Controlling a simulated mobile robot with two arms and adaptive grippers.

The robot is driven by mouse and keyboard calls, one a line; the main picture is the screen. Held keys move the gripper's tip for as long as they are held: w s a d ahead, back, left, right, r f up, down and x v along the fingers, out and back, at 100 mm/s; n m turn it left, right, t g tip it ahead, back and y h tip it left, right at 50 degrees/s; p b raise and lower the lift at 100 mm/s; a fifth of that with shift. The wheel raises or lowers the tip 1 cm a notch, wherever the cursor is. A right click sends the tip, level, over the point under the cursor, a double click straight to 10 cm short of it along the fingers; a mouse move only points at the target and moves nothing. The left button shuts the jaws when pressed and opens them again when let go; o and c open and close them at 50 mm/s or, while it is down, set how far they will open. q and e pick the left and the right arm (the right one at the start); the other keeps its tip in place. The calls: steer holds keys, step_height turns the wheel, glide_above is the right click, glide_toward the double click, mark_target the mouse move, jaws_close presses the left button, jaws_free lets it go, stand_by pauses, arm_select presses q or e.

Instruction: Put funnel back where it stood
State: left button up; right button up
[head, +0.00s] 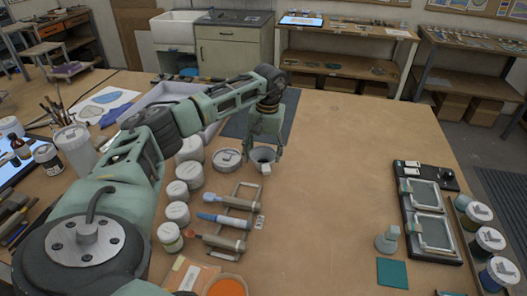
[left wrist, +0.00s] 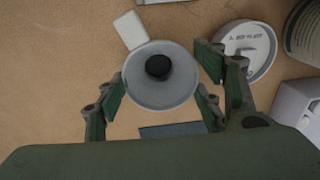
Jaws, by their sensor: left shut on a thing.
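The grey funnel (head: 262,154) is at the middle of the table in the head view, mouth up. In the left wrist view the funnel (left wrist: 141,91) shows as a round grey bowl with a dark round centre. A pale tab (left wrist: 130,30) shows at its rim. My left gripper (head: 264,146) reaches down over the funnel from above. Its fingers, also in the left wrist view (left wrist: 160,88), are shut on the funnel from both sides. I cannot tell whether the funnel touches the table. My right gripper is not in view.
A round lidded tin (head: 228,158) stands just left of the funnel. A rack with tubes (head: 228,212) lies nearer. Framed panels (head: 428,215) and paint jars (head: 488,240) are at right. The table's middle right is clear.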

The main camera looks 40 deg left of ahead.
arm_select(q)
steer(key=shift+f, duration=0.25)
stand_by(0.7)
steer(key=o, duration=1.3)
steer(key=shift+c, duration=0.2)
steer(key=shift+o, duration=0.5)
steer(key=o, duration=0.3)
steer(key=shift+r, duration=0.1)
